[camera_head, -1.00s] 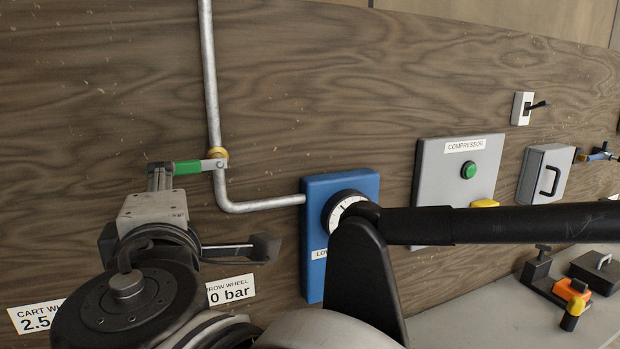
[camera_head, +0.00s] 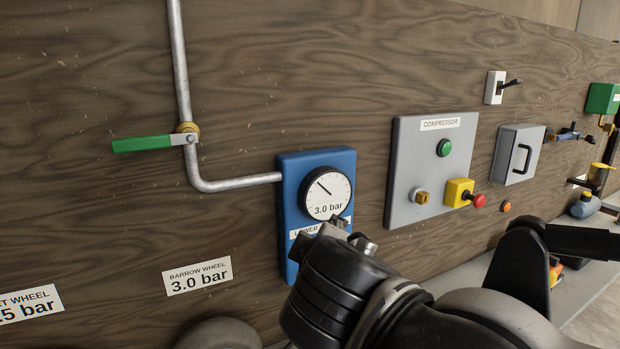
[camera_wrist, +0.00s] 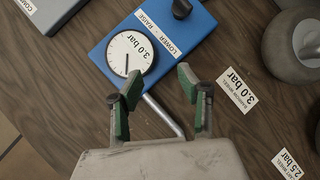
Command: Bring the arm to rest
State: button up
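My gripper (camera_wrist: 160,80) is open and empty in the wrist view, its two green-padded fingers spread apart. In the head view my gripper (camera_head: 335,224) is just below the gauge and partly hidden by my wrist. It appears in front of the lower part of the blue regulator panel (camera_head: 290,195); I cannot tell the exact gap. The round gauge (camera_head: 325,192) reads 3.0 bar, and also shows in the wrist view (camera_wrist: 130,54). A green-handled valve lever (camera_head: 145,143) on the pipe points left, clear of my arm.
The grey compressor panel (camera_head: 402,165) carries a green button (camera_head: 444,148) and a red knob (camera_head: 479,201). A grey box with a handle (camera_head: 510,165) is farther right. A grey wheel (camera_wrist: 280,55) is at the wrist view's right. The wall around the valve is free.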

jog(key=s+d+f+m+g+b, duration=0.2)
jog(key=d+f+m, duration=0.4)
jog(key=d+f, duration=0.3)
jog(key=s+d+f+m+g+b, duration=0.2)
jog(key=s+d+f+m+g, duration=0.2)
jog(key=d+f, duration=0.5)
jog(key=s+f+m, duration=0.2)
jog(key=s, duration=0.1)
jog(key=shift+s+f+m+b, duration=0.2)
jog(key=shift+f+m+b, duration=0.05)
jog(key=shift+m+b, duration=0.05)
